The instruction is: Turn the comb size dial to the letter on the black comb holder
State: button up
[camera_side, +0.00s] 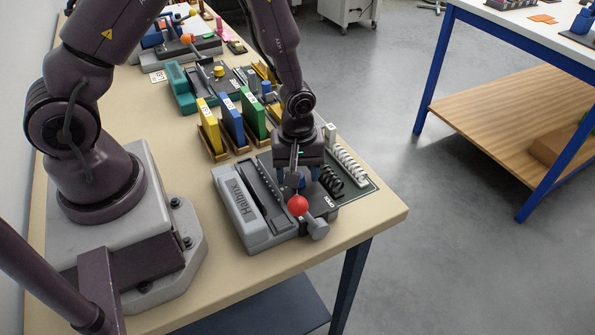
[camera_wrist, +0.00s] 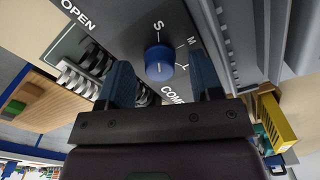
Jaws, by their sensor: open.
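The comb size dial (camera_wrist: 159,62) is a round blue knob with a white line on it, on the grey panel of the Halbrix binding machine (camera_side: 236,204). The letters S, M and L are printed around it; I cannot tell which one the line points at. My gripper (camera_wrist: 160,75) is open, with one finger on each side of the dial; contact is unclear. In the side view my gripper (camera_side: 298,178) is low over the machine and hides the dial. Black combs (camera_side: 331,181) stand beside the machine, near white combs (camera_side: 347,166). I cannot read a letter on their holder.
A lever with a red ball (camera_side: 298,205) stands close in front of my gripper. Yellow, blue (camera_side: 231,121) and green upright blocks stand behind the machine. A teal machine (camera_side: 182,88) is farther back. The table's right edge is near; the front corner (camera_side: 385,222) is clear.

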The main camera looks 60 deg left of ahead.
jog(key=shift+f, duration=0.2)
jog(key=c, duration=0.9)
